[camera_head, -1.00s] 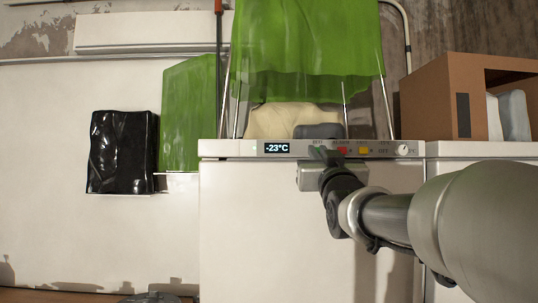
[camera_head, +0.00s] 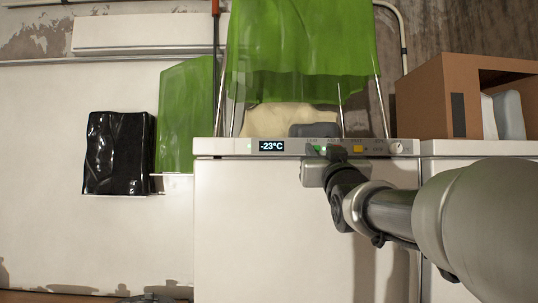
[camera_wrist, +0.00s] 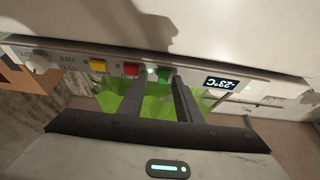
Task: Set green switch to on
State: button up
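The green switch (camera_wrist: 164,75) is on the white control strip of a freezer, beside the red switch (camera_wrist: 131,70) and the yellow switch (camera_wrist: 98,65). A small light (camera_wrist: 150,71) glows next to the green switch. My gripper (camera_wrist: 160,85) is in front of the strip; its two fingers stand apart, with their tips close to the green switch. I cannot tell whether they touch it. In the head view my gripper (camera_head: 321,154) hides most of the green and red switches. The yellow switch (camera_head: 358,149) shows there.
The strip also carries a -23°C display (camera_head: 271,146) and a white dial (camera_head: 397,148). Green cloth (camera_head: 303,40) hangs above the freezer (camera_head: 245,230). A cardboard box (camera_head: 430,98) stands at the right. A black bag (camera_head: 118,153) is at the left.

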jog(key=b+v, duration=0.3)
jog(key=v, duration=1.4)
jog(key=shift+s, duration=0.15)
jog(key=shift+f, duration=0.1)
notch_tip(320, 180, down, 19)
jog(key=s+g, duration=0.1)
jog(key=g, duration=0.6)
jog(key=s+a+f+g, duration=0.1)
jog(key=s+f+g, duration=0.9)
jog(key=s+f, duration=0.8)
notch_tip(320, 180, up, 11)
jog(key=w+p, duration=0.1)
jog(key=p, duration=1.1)
jog(key=shift+w+p, duration=0.35)
jog(key=shift+w, duration=0.05)
jog(key=shift+a, duration=0.1)
